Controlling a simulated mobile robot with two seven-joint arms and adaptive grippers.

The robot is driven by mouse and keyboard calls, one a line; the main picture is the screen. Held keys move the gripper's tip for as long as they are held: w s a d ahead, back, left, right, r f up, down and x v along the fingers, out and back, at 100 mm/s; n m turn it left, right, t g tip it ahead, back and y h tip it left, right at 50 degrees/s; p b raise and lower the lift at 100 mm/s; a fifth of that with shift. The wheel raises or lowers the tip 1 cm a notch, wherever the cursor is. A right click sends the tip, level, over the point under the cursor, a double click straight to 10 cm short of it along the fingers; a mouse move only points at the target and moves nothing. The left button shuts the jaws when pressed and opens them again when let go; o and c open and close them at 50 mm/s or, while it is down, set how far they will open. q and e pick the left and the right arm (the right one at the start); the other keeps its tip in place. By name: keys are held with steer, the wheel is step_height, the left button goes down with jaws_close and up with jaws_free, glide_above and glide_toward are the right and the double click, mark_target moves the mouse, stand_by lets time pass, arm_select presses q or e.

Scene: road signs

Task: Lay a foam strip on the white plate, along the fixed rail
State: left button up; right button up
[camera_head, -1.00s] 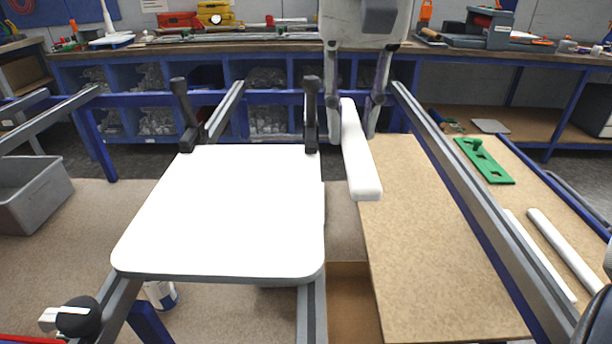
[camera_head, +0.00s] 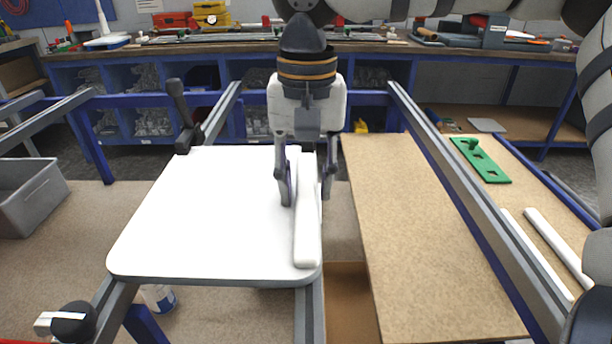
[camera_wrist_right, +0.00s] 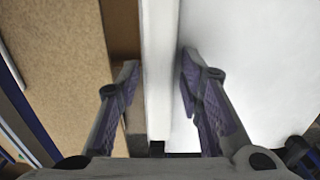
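The white plate (camera_head: 200,220) lies across two metal beams. A white foam strip (camera_head: 306,235) lies lengthwise along the plate's right edge, its near end close to the plate's front edge. My right gripper (camera_head: 307,197) straddles the strip from above, fingers apart; narrow gaps show beside it. In the right wrist view the strip (camera_wrist_right: 158,70) runs between the fingertips (camera_wrist_right: 161,65). White on white makes it hard to tell the fixed rail from the plate and strip. My left gripper is not in view.
A black clamp (camera_head: 186,118) stands at the plate's far left corner, a knob (camera_head: 74,322) at the front left. A brown board (camera_head: 425,235) lies right of the plate. Further right are a green template (camera_head: 481,160) and two more white strips (camera_head: 560,248). A grey bin (camera_head: 28,196) is at left.

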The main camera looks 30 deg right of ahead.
mark_target(307, 189)
step_height(307, 189, up, 12)
steer(key=shift+r, duration=0.2)
stand_by(0.4)
